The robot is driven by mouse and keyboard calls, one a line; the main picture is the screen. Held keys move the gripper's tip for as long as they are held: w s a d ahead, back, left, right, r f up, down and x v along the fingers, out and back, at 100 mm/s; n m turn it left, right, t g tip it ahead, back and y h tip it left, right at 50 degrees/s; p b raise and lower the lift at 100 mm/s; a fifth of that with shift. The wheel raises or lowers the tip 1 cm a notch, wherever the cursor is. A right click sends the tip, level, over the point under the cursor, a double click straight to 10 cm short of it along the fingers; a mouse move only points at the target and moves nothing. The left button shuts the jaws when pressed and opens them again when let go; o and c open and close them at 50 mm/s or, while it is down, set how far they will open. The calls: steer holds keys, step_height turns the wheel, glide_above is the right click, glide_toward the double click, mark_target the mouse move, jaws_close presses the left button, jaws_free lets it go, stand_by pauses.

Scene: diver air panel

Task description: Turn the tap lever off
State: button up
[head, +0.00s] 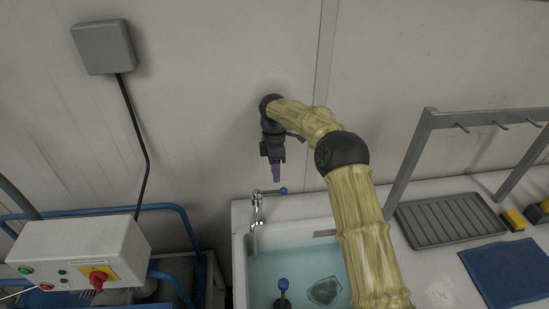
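A chrome tap (257,212) stands at the back left corner of the sink (240,262). Its lever (270,191) points to the right and ends in a blue knob (283,190). My gripper (276,175) hangs above the lever with its purple-blue fingertips pointing down. The fingertips look a little above the lever, with no clear contact. The fingers overlap from this view, so I cannot tell whether they are apart. Whether water runs from the spout is too small to tell.
The sink holds bluish water, a dark piece with a blue knob (282,285) and a dark flat object (324,291). A grey rack (417,160), ribbed tray (450,220) and blue cloth (509,275) are right. A control box (75,250) with a red knob is left.

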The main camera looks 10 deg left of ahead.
step_height(320, 180, up, 6)
steer(key=w, duration=0.1)
steer(key=shift+a+r, duration=0.15)
steer(key=shift+a, duration=0.1)
steer(key=shift+w, duration=0.1)
stand_by(0.3)
steer(key=s+d+r+m+t, duration=0.2)
steer(key=s+d+m+t, duration=0.1)
steer(key=s+d+m, duration=1.1)
steer(key=s+d+f+m+t, duration=0.1)
steer(key=s+d+f+m, duration=0.1)
steer(key=s+d+m, duration=0.5)
steer(key=s+d, duration=0.5)
steer(key=s, duration=0.2)
steer(key=shift+s+d+f+t+y, duration=0.3)
steer(key=shift+s+d+f+t, duration=0.05)
steer(key=shift+s+t, duration=0.05)
